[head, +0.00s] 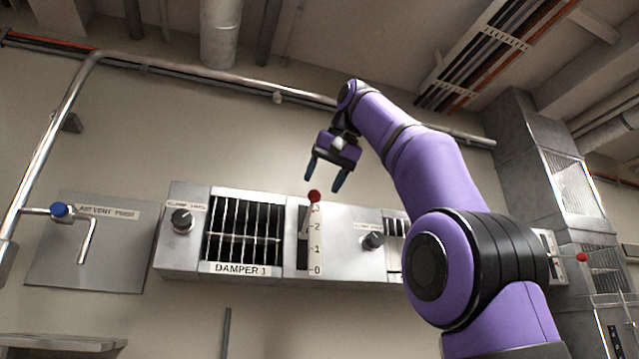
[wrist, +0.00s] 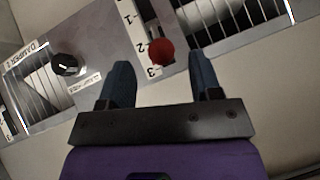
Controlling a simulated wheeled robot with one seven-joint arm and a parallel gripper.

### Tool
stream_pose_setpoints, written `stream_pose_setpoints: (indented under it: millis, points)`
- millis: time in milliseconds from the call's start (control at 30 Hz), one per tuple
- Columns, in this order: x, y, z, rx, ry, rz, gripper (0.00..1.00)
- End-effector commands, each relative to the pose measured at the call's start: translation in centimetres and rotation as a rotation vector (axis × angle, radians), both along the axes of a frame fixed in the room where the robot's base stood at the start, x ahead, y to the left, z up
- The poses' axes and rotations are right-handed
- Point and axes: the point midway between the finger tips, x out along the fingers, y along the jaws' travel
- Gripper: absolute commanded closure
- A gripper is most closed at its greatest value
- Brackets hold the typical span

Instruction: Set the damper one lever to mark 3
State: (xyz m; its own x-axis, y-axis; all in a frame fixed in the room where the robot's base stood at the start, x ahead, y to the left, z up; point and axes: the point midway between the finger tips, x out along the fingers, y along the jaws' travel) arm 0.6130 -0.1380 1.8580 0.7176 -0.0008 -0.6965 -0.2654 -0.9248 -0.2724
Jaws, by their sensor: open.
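The damper one lever shows as a red ball knob (head: 314,196) at the top of its slot, by the 3 on the white scale plate (head: 316,245); 0 is at the bottom. The louvre with the DAMPER 1 label (head: 240,269) is just left of it. My gripper (head: 325,178) is open and empty, its blue fingers pointing down just above the knob in the head view. In the wrist view, the red knob (wrist: 161,51) appears between the fingertips, beside the scale near 2 and 3. I cannot tell whether a finger touches it.
Dark dials (head: 182,219) and (head: 373,240) stick out from the panel on both sides. Another red knob (head: 582,257) is at far right. A vent panel (head: 90,245) with a blue-capped valve handle (head: 59,210) is at left. A pipe (head: 220,78) crosses above.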

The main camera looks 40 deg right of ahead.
Motion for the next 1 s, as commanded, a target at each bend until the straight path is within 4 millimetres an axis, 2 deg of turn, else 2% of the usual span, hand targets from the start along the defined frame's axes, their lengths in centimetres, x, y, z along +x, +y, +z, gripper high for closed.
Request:
stream_pose_setpoints:
  millis: [267,700,1000]
  points:
    - [-2.7,0.0,0.0,0.001,0.0,0.001,0.42]
    - [-9.5,0.0,0.0,-0.001,0.0,0.001,0.42]
    - [-10.8,0.0,-0.1,0.0,0.001,0.0,0.42]
